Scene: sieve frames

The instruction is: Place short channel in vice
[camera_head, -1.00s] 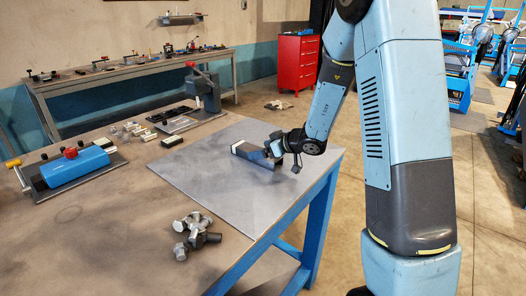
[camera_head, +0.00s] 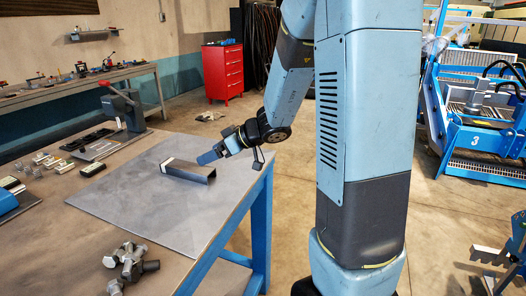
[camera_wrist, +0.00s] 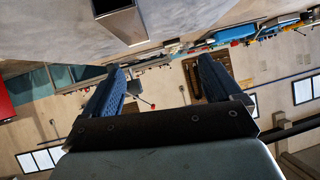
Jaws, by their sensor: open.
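The short channel (camera_head: 188,173), a dark grey length with a pale far end, lies on the grey plate on the table in the head view. Its open end also shows at the top of the wrist view (camera_wrist: 122,22). My gripper (camera_head: 207,157) is beside the channel's near right end, apart from it or nearly so; the exact gap is hard to tell. In the wrist view my gripper (camera_wrist: 160,70) has its two blue fingers spread with nothing between them. A blue device (camera_head: 8,202), cut off at the left edge, may be the vice.
The grey plate (camera_head: 130,215) is mostly bare. Several metal fittings (camera_head: 128,262) lie at its front left. A red-handled lever tool (camera_head: 122,108) stands at the table's back. Small blocks lie on the left. A red cabinet (camera_head: 222,72) stands behind.

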